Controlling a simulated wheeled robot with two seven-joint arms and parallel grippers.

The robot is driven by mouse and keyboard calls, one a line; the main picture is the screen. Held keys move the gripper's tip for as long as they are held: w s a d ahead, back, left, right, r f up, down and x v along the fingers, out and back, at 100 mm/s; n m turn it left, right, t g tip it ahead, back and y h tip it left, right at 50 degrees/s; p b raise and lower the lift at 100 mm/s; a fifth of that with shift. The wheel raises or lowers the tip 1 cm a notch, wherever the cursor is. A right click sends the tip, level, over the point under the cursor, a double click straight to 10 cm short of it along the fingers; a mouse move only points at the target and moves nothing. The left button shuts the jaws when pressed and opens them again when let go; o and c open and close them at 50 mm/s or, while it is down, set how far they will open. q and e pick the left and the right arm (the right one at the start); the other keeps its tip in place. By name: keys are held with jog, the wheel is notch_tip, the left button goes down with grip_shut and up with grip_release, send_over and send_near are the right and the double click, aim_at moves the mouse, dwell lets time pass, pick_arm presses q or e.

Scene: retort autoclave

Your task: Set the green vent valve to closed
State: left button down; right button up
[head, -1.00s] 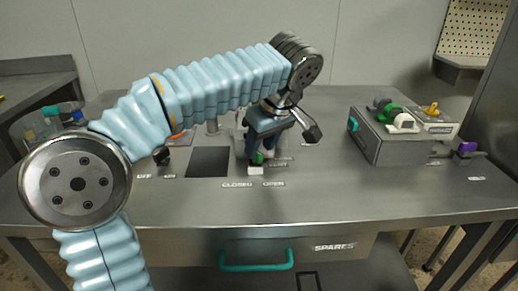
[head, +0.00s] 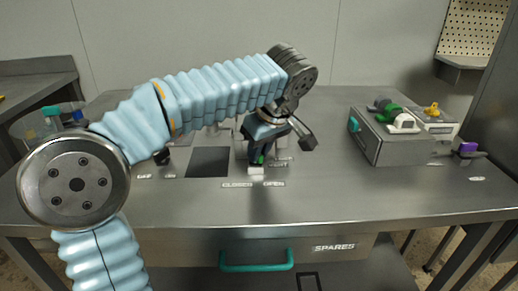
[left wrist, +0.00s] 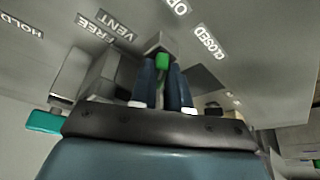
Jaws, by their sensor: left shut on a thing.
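The green vent valve's handle (head: 261,158) shows at the fingertips of my left gripper (head: 257,156), above a small pale block (head: 256,171) on the bench. In the left wrist view the green handle (left wrist: 162,62) stands between the two dark fingers of my left gripper (left wrist: 163,84), which is shut on it. The CLOSED label (head: 237,185) lies left of the OPEN label (head: 274,184), in front of the valve. The fingers hide much of the valve, and its exact angle is hard to tell. My right gripper is not in view.
A dark square plate (head: 208,162) lies left of the valve. A grey box (head: 392,140) with coloured parts on top stands to the right. A drawer marked SPARES with a teal handle (head: 257,266) is below the bench front. The front bench top is clear.

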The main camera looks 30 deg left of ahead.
pick_arm(q)
jog(key=m+t+b, duration=0.1)
jog(key=m, duration=0.1)
jog(key=shift+s+a+m+h, duration=0.1)
jog(key=shift+s+m+h, duration=0.05)
jog(key=shift+m+h, duration=0.2)
jog(key=m, duration=0.2)
jog(key=m+t+h, duration=0.1)
jog(key=shift+s+a+m+b, duration=0.15)
jog(key=shift+m+b, duration=0.15)
jog(key=shift+m, duration=0.05)
jog(key=m, duration=0.1)
jog(key=m+h, duration=0.1)
jog(key=m, duration=0.1)
jog(key=shift+a+m+t, duration=0.2)
jog(key=shift+m+t, duration=0.1)
jog(key=shift+s+a+m+h, duration=0.15)
jog(key=shift+m+h, duration=0.7)
jog(key=shift+m, duration=1.05)
jog(key=c, duration=1.1)
grip_release()
